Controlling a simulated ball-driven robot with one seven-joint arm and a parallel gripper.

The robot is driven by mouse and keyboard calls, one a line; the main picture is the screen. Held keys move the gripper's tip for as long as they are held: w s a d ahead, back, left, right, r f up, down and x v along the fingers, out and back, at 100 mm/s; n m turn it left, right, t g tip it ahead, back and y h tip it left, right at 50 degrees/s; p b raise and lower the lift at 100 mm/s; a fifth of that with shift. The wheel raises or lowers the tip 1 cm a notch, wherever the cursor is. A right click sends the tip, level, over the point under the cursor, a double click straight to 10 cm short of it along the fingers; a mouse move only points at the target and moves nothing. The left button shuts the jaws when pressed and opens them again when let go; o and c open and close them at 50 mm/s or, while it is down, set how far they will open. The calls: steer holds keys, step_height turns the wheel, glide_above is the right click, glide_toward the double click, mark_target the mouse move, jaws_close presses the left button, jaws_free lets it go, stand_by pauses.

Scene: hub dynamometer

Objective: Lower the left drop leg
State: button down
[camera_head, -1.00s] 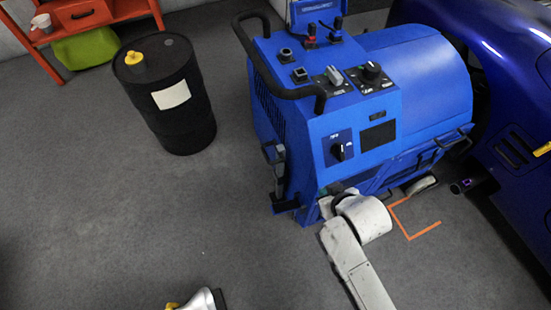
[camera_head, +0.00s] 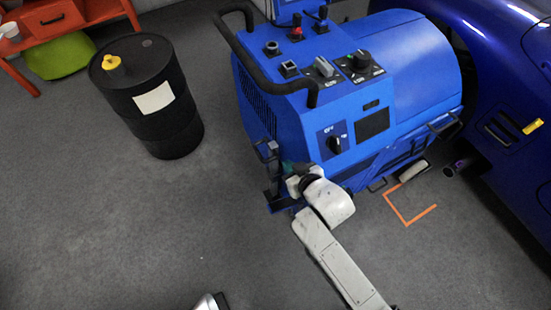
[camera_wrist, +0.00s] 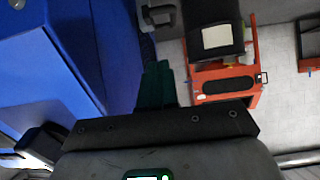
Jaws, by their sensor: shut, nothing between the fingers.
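The blue dynamometer cart (camera_head: 318,120) stands in the middle of the head view. A dark upright leg assembly (camera_head: 270,176) is mounted at its lower left corner, which I take as the left drop leg. My gripper (camera_head: 288,167) is just right of this leg, partly hidden by my white wrist; I cannot tell whether they touch. In the wrist view the green fingers of my gripper (camera_wrist: 158,85) are together and empty. A dark grey bracket (camera_wrist: 158,14), likely part of the leg, shows beyond the fingertips, apart from them in the picture.
A black drum (camera_head: 150,95) with a yellow cap stands on the left. An orange workbench (camera_head: 85,22) is behind it. A blue car (camera_head: 500,110) is close on the right. Orange floor marking (camera_head: 408,222) lies by the cart. The grey floor at left is clear.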

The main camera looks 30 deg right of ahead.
steer(key=s+f+b+x, duration=0.1)
steer(key=f+b+x, duration=0.1)
steer(key=x, duration=1)
steer(key=shift+s+f+b, duration=0.2)
steer(key=shift+f+b, duration=0.05)
steer(key=shift+b, duration=0.25)
steer(key=shift+f, duration=0.1)
step_height(320, 180, down, 9)
steer(key=b, duration=0.8)
